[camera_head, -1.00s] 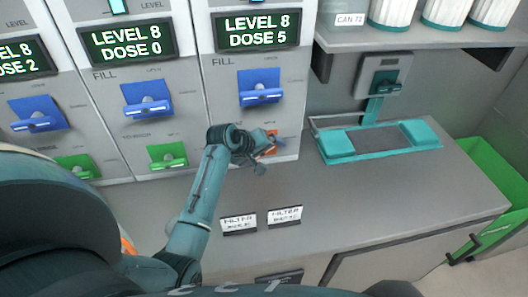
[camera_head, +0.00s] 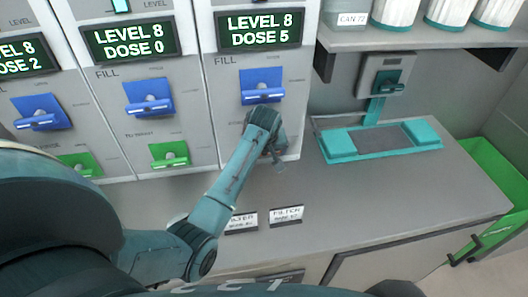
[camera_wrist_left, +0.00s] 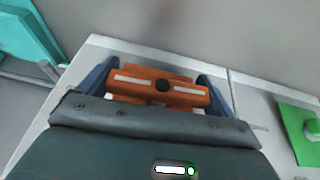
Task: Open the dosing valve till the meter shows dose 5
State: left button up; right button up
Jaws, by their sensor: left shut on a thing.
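The right-hand meter (camera_head: 260,30) reads LEVEL 8, DOSE 5. Below it is a blue FILL valve (camera_head: 261,86). My left gripper (camera_head: 275,156) is at the lower part of this same panel, with its hand covering what it holds in the head view. In the left wrist view an orange valve handle (camera_wrist_left: 160,88) with white stripes and a dark centre lies between the blue fingers, which are shut on it. My right gripper is not in view.
The middle meter (camera_head: 131,40) reads DOSE 0, with a blue valve (camera_head: 148,97) and a green valve (camera_head: 169,155) below. Filter labels (camera_head: 286,215) lie on the counter. A teal-framed tray (camera_head: 380,139) stands right of the panels, and a green bin (camera_head: 497,180) beyond.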

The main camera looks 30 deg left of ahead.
pick_arm(q)
jog(key=shift+r, duration=0.1)
dwell(0.3)
jog(key=o, duration=0.7)
jog(key=v, duration=1.3)
jog(key=shift+w+d, duration=0.1)
